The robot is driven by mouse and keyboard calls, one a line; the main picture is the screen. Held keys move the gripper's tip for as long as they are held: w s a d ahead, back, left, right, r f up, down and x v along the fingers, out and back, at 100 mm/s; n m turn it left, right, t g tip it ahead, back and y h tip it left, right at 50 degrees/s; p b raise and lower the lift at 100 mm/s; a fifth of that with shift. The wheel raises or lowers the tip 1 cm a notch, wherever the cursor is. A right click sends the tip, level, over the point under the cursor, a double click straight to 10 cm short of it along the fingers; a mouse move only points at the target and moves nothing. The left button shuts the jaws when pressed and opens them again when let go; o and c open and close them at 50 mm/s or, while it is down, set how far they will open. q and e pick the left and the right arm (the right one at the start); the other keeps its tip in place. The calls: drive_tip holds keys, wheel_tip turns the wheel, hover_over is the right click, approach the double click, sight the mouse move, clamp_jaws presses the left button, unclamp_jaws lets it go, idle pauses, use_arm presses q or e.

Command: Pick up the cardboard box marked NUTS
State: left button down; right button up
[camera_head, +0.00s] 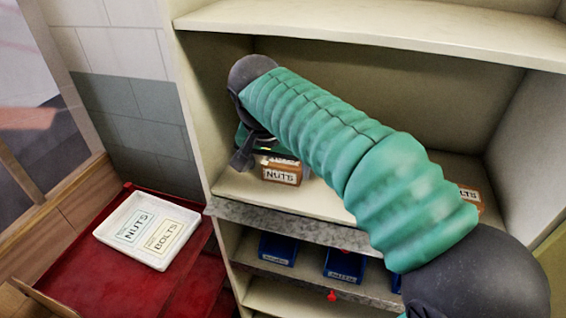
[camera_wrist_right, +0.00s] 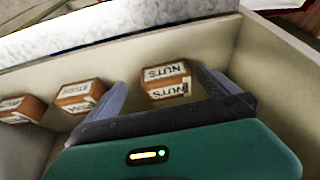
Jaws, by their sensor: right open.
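The cardboard box marked NUTS (camera_head: 281,173) is a small brown box with a white label, standing on the middle shelf near its left side. My right gripper (camera_head: 246,160) is beside it on the left, partly hidden behind my own wrist. In the right wrist view the NUTS box (camera_wrist_right: 166,82) shows between the two spread fingers of my right gripper (camera_wrist_right: 160,88). The fingers are open and a gap shows on each side of the box. I cannot tell how deep the box sits between them. My left gripper is not in view.
Other brown boxes stand along the shelf (camera_head: 320,208), one at its right end (camera_head: 469,196). The cabinet's side wall is close to my right gripper. Blue bins (camera_head: 278,249) stand on the shelf below. A white tray (camera_head: 186,208) labelled NUTS and BOLTS lies on a red surface (camera_head: 105,270).

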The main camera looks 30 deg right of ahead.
sight(283, 162)
drive_tip(key=w+d, duration=0.1)
drive_tip(key=w, duration=0.1)
drive_tip(key=w+d+f, duration=0.1)
drive_tip(key=w+d, duration=0.1)
drive_tip(key=shift+w+d+p, duration=0.25)
drive_tip(key=shift+w+p, duration=0.05)
drive_tip(key=x, duration=0.3)
drive_tip(key=shift+s+d+f, duration=0.2)
drive_tip(key=shift+s+f, duration=0.05)
drive_tip(key=shift+s, duration=0.05)
drive_tip(key=shift+w+f, duration=0.15)
drive_tip(key=shift+f, duration=0.2)
drive_tip(key=shift+w+f, duration=0.2)
drive_tip(key=shift+w, duration=0.1)
drive_tip(key=shift+s+d, duration=0.15)
drive_tip(key=c, duration=0.8)
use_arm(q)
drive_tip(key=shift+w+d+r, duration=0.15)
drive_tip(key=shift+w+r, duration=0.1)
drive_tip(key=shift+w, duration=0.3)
use_arm(e)
drive_tip(key=shift+r, duration=0.1)
drive_tip(key=c, duration=1)
